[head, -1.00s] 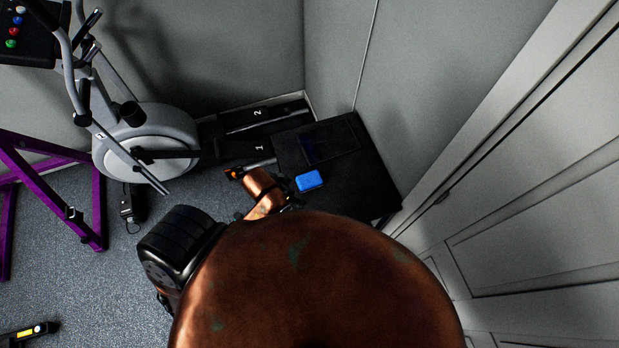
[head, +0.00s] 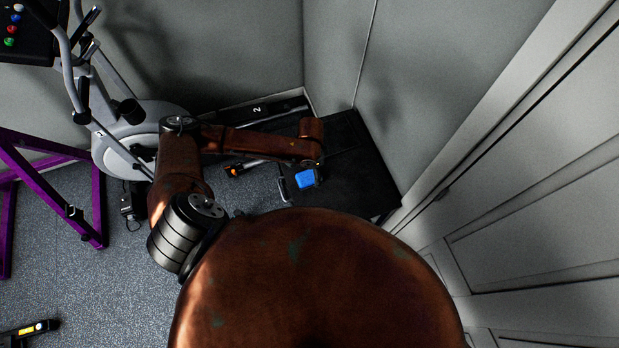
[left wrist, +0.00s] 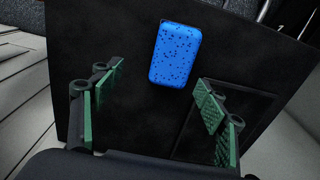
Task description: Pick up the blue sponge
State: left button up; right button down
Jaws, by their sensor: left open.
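The blue sponge (head: 305,178) lies on a black flat-topped surface (head: 362,188) in the corner. In the left wrist view the sponge (left wrist: 175,54) is a rounded, dark-speckled block at the top middle. My left gripper (head: 303,172) is above the sponge in the head view and partly covers it. In the left wrist view my left gripper (left wrist: 155,105) is open and empty. Its green-padded fingers are spread, and the sponge lies beyond the gap between them, apart from both. My right gripper is in neither view.
A grey exercise machine (head: 130,140) stands left of the black surface, with a purple frame (head: 97,205) farther left. Grey walls close in behind and to the right of the surface. A dark flat panel (left wrist: 225,120) lies on it. Open floor (head: 85,290) shows at lower left.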

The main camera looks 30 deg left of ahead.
aim_at(309, 176)
pick_arm(q)
jog(key=shift+w+a+r, duration=0.1)
jog(key=shift+w+a, duration=0.2)
jog(key=shift+a, duration=0.6)
jog(key=shift+a+f, duration=0.2)
jog(key=shift+a, duration=0.05)
jog(key=f, duration=0.3)
jog(key=f+p, duration=0.1)
jog(key=f, duration=0.3)
jog(key=shift+s+d+f, duration=0.1)
jog(key=shift+d+f, duration=0.05)
jog(key=shift+d, duration=0.05)
jog(key=shift+c, duration=0.2)
jog(key=c, duration=1)
